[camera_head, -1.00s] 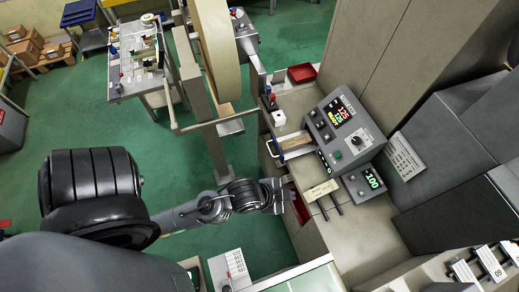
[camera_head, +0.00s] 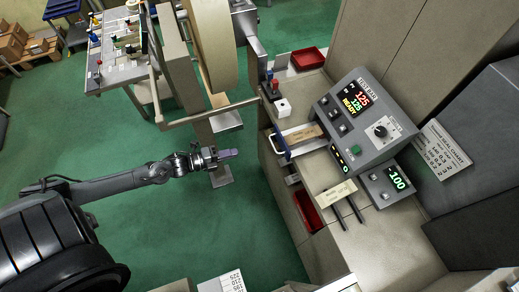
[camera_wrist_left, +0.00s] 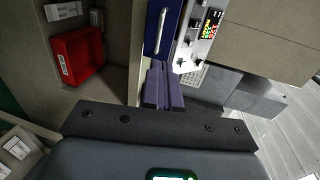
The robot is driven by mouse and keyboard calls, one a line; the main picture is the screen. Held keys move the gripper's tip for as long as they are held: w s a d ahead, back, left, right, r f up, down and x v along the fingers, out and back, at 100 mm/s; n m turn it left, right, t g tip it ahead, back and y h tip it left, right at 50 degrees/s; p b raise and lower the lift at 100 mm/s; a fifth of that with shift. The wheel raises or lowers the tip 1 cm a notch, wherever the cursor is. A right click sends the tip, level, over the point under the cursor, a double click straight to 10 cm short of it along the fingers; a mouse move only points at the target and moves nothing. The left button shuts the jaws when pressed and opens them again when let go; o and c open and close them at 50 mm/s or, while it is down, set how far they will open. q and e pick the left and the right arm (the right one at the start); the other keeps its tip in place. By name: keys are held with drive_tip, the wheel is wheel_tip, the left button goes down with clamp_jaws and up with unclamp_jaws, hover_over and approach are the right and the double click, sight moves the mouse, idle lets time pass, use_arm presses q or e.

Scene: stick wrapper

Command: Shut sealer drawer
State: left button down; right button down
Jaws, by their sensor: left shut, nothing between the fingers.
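The sealer (camera_head: 365,115) is a grey console with a lit display, at the right of the head view. Its drawer (camera_head: 303,134) stands pulled out to the left, with a brown strip in it and a blue front with a handle (camera_head: 280,146). In the left wrist view the blue drawer front (camera_wrist_left: 165,22) with a pale bar handle shows at the top. My left gripper (camera_head: 228,153) is shut and empty, with purple fingers, to the left of the drawer front and apart from it. The fingers (camera_wrist_left: 161,88) also show in the left wrist view. My right gripper is not in view.
A red bin (camera_head: 306,211) sits in an open recess below the drawer. A pale frame bar (camera_head: 205,115) crosses behind my gripper. Green floor lies clear below.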

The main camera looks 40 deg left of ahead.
use_arm(q)
drive_tip(key=x, duration=1.4)
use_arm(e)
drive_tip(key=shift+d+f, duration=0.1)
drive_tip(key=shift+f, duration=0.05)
use_arm(q)
drive_tip(key=shift+w+f, duration=0.1)
drive_tip(key=shift+f, duration=0.05)
